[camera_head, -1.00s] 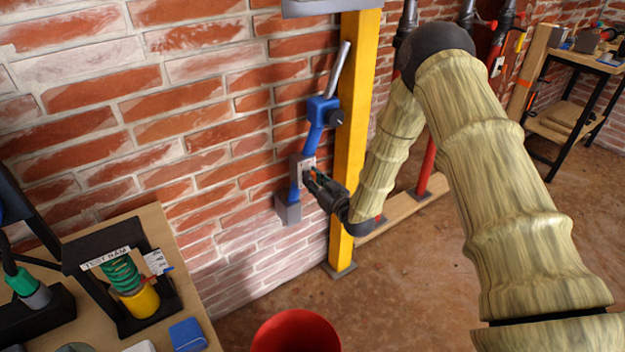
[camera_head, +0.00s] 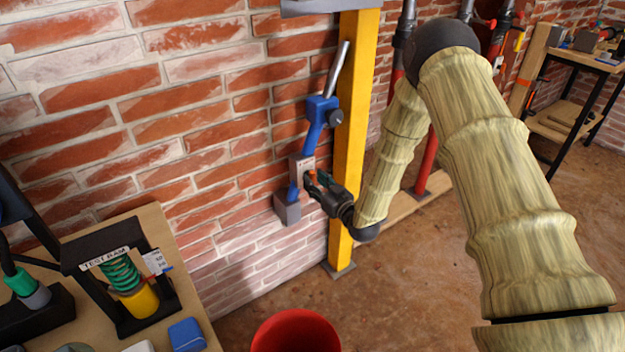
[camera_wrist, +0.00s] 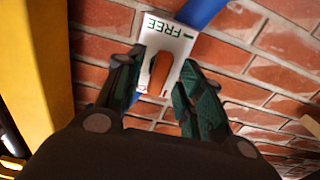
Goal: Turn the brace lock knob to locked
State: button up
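The orange lock knob (camera_wrist: 160,74) stands on a pale plate (camera_wrist: 166,38) marked FREE, which reads upside down in the wrist view. The plate (camera_head: 302,165) is on the blue brace (camera_head: 315,130) against the brick wall in the head view. My gripper (camera_wrist: 162,66) is open, with one dark green finger on each side of the knob and gaps showing between. In the head view my gripper (camera_head: 313,182) is just in front of the plate and largely hides the knob. Any lettering for locked is not readable.
A yellow post (camera_head: 353,130) stands close to the right of the brace. A black side knob (camera_head: 336,118) sticks out above the plate. A bench (camera_head: 190,262) with a test ram is at lower left, and a red bucket (camera_head: 296,333) is on the floor.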

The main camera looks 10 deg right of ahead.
jog(key=v, duration=1)
jog(key=shift+w+f, duration=0.1)
jog(key=shift+w, duration=0.05)
jog(key=s+f+m+g+h+p, duration=0.1)
jog(key=s+f+g+h+p, duration=0.2)
jog(key=s+f, duration=0.45)
jog(key=s+f+m+g+h+p, duration=0.15)
jog(key=s+f+g+p, duration=0.3)
jog(key=s, duration=0.65)
jog(key=s+f+m+g+h+p, duration=0.1)
jog(key=s+g+p, duration=0.3)
jog(key=s, duration=2.2)
jog(key=m+g+h, duration=0.1)
jog(key=g, duration=0.4)
jog(key=shift+s+d, duration=0.35)
jog(key=shift+d, duration=0.05)
jog(key=shift+m, duration=0.25)
